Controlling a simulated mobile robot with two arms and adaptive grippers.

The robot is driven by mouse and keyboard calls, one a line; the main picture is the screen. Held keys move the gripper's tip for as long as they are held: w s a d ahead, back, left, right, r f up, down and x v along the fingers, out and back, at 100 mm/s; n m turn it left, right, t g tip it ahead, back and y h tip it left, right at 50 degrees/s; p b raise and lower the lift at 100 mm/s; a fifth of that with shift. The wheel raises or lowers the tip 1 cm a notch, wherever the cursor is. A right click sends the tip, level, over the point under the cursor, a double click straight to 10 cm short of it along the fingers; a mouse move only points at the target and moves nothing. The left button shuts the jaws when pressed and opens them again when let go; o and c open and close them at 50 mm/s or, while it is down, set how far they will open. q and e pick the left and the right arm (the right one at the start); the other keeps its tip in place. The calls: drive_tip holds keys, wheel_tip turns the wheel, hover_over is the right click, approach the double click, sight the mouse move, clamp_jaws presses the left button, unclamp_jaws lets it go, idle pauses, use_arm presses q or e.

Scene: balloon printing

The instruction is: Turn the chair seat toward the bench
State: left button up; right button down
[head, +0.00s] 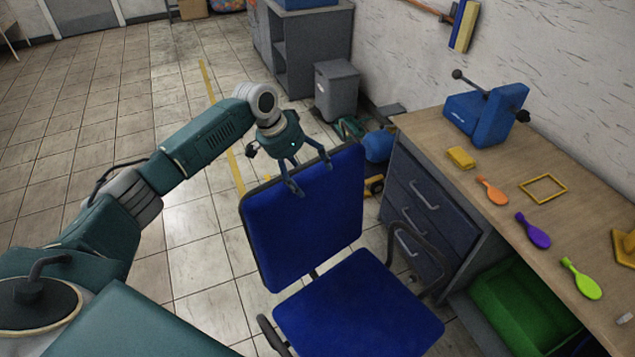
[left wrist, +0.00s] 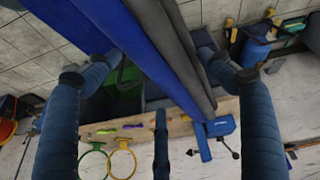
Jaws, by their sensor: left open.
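The office chair has a blue backrest (head: 305,225) and a blue seat (head: 358,308), with dark armrests at its sides. It stands in front of the wooden-topped bench (head: 450,150), which runs along the right wall. My left gripper (head: 311,176) is at the top edge of the backrest with its fingers spread. In the left wrist view the backrest (left wrist: 130,35) passes between the open fingers (left wrist: 160,57). I cannot tell whether any finger touches it. My right gripper is not in view.
On the bench are a blue vise (head: 485,112), a yellow block (head: 461,158), a yellow frame (head: 543,188) and orange, purple and green paddle-shaped things. A grey drawer unit (head: 425,205) and a green crate (head: 520,308) are under it. Tiled floor at left is clear.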

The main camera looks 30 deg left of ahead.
sight(316, 185)
use_arm(q)
drive_tip(key=p+x, duration=0.1)
drive_tip(key=x, duration=0.6)
drive_tip(key=shift+w, duration=0.15)
drive_tip(key=c, duration=1.6)
drive_tip(key=shift+c, duration=0.4)
